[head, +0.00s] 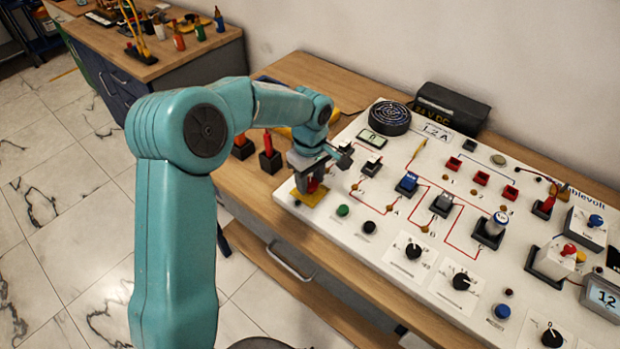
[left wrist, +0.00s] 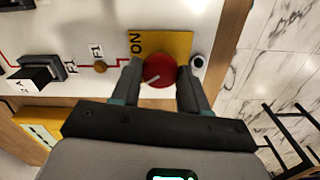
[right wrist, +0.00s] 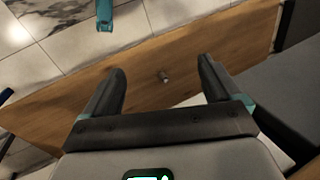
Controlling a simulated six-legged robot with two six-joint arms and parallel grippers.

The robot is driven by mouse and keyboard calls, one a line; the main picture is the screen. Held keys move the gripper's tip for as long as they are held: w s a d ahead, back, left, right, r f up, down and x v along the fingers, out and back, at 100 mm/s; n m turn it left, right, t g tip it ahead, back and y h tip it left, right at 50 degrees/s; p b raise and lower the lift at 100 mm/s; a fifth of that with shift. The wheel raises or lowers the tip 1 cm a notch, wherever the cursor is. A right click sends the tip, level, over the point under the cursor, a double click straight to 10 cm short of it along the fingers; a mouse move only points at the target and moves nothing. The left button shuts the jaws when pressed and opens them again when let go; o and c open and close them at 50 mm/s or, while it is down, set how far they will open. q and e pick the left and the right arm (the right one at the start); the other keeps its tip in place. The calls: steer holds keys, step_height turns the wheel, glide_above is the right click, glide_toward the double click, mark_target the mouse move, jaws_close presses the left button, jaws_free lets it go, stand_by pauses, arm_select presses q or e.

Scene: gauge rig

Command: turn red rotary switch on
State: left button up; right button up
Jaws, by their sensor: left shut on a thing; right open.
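The red rotary switch (left wrist: 159,71) is a round red knob with a pale pointer line, on a yellow plate (left wrist: 178,43) marked ON. In the left wrist view it sits between the two fingers of my left gripper (left wrist: 158,84), which is shut on it. The pointer line is slanted and does not point straight at the ON mark. In the head view the knob (head: 312,185) is mostly hidden under my left gripper (head: 318,168) at the panel's left corner. My right gripper (right wrist: 163,88) is open and empty, over a wooden surface and away from the panel.
The white panel (head: 385,235) carries several switches, knobs, buttons and lamps right of the red switch. A black fan grille (head: 390,118) and a black power box (head: 450,107) stand at its back. A second bench (head: 150,50) with tools is at the back left.

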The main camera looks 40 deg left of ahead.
mark_target(310, 183)
arm_select(q)
steer(key=m, duration=0.4)
steer(key=shift+b, duration=0.3)
steer(key=m, duration=0.4)
steer(key=shift+r, duration=0.1)
steer(key=m, duration=0.4)
steer(key=shift+m, duration=0.3)
steer(key=shift+w+m, duration=0.1)
steer(key=shift+m, duration=1.5)
steer(key=o, duration=1)
steer(key=shift+o, duration=0.2)
step_height(310, 183, up, 16)
steer(key=shift+r+p, duration=0.2)
steer(key=shift+p, duration=0.1)
